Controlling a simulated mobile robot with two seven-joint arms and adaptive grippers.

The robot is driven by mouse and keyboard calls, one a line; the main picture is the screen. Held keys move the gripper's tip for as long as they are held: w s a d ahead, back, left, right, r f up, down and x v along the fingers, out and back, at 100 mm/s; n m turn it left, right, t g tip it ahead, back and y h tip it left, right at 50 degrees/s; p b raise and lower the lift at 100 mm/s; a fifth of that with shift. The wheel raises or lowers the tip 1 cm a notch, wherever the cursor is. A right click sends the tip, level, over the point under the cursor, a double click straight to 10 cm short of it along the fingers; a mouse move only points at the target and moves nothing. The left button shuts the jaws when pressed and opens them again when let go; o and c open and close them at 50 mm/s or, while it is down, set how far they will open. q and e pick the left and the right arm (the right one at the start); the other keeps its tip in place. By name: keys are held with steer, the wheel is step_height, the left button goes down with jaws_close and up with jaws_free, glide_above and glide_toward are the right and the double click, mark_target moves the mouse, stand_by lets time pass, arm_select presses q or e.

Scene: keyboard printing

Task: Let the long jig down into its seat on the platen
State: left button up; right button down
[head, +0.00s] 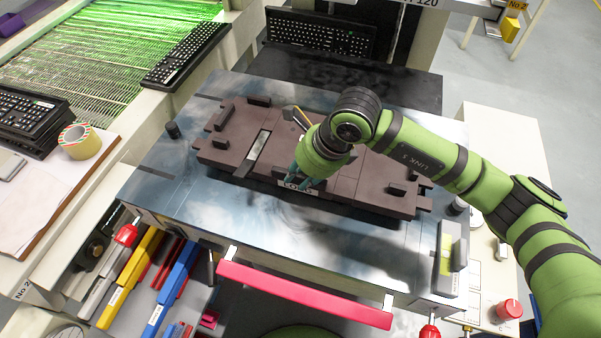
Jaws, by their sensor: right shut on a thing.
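The long jig (235,140) is a dark brown, wide plate with raised blocks along its edges and a label reading LONG on its front. It lies over the middle of the shiny metal platen (180,185), slightly slanted in the picture. My right gripper (302,180) reaches down over the jig's front middle and is shut on it by the labelled part. The fingertips are partly hidden by the wrist. I cannot tell whether the jig touches the platen or hangs just above it; its seat is hidden beneath it. My left gripper is not in view.
A dark post (172,130) stands at the platen's left and another (458,206) at its right. A grey block with a yellow-green label (445,262) is at the front right. A red bar (300,293) runs along the front. Keyboards (318,36) lie behind and left.

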steer(key=shift+w+f+b, duration=0.1)
steer(key=shift+f+b, duration=1.3)
steer(key=shift+b, duration=1.15)
stand_by(2.1)
steer(key=c, duration=1)
jaws_free()
steer(key=shift+f, duration=0.2)
steer(key=shift+r+p, duration=1.5)
steer(key=shift+r, duration=2.1)
